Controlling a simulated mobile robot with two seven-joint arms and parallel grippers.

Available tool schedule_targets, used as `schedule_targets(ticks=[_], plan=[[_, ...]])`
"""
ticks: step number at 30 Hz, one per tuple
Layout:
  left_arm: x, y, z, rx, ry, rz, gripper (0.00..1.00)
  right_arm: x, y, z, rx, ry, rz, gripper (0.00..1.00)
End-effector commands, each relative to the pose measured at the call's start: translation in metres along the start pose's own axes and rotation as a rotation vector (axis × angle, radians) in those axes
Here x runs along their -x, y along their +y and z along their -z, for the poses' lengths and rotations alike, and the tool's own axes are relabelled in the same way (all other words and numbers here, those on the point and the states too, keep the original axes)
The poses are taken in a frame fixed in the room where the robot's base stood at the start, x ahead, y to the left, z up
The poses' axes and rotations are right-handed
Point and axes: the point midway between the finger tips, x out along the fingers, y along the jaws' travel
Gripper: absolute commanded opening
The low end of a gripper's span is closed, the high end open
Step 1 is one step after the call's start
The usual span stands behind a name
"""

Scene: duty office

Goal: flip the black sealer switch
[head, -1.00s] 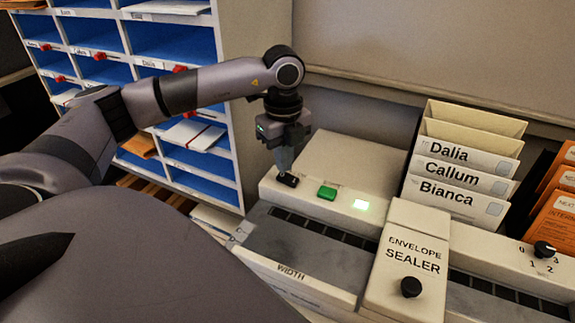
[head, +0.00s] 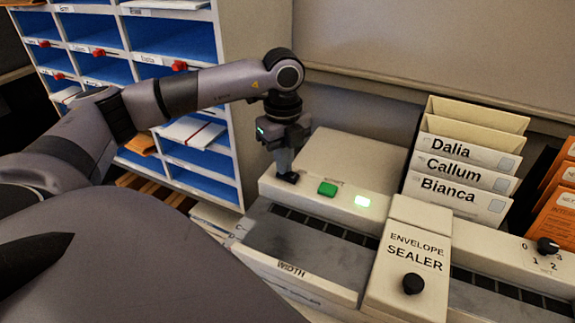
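The envelope sealer (head: 330,205) is a cream machine on the table with a label reading ENVELOPE SEALER. Its black switch (head: 288,177) sits at the left end of the top panel, mostly hidden by my gripper. Beside it are a green button (head: 328,188) and a lit green-white lamp (head: 362,201). My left gripper (head: 285,171) points down with its fingertips at the black switch, seeming to touch it. The fingers look close together, but whether anything is between them is unclear. My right gripper is not in view.
Upright dividers labelled Dalia, Callum and Bianca (head: 460,170) stand behind the sealer. Orange envelopes (head: 557,215) and a black dial (head: 547,246) are at the right. A black knob (head: 413,284) is on the sealer's front. Blue pigeonholes (head: 165,38) stand behind my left arm.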

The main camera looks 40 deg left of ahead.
Motion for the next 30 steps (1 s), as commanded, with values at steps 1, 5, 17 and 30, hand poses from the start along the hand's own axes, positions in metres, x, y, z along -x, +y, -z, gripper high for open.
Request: schedule_targets(ticks=[1, 5, 17, 30], plan=[[-0.002, 0.000, 0.001, -0.001, 0.002, -0.001, 0.00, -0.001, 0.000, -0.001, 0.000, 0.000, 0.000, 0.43], [-0.003, 0.000, 0.001, -0.002, 0.003, -0.001, 0.00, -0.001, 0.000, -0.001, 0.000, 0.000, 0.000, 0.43], [0.022, 0.000, 0.001, -0.001, 0.002, -0.001, 0.00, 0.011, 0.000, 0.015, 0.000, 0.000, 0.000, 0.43], [0.057, 0.000, 0.001, -0.002, 0.002, -0.001, 0.00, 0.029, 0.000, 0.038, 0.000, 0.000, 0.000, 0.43]])
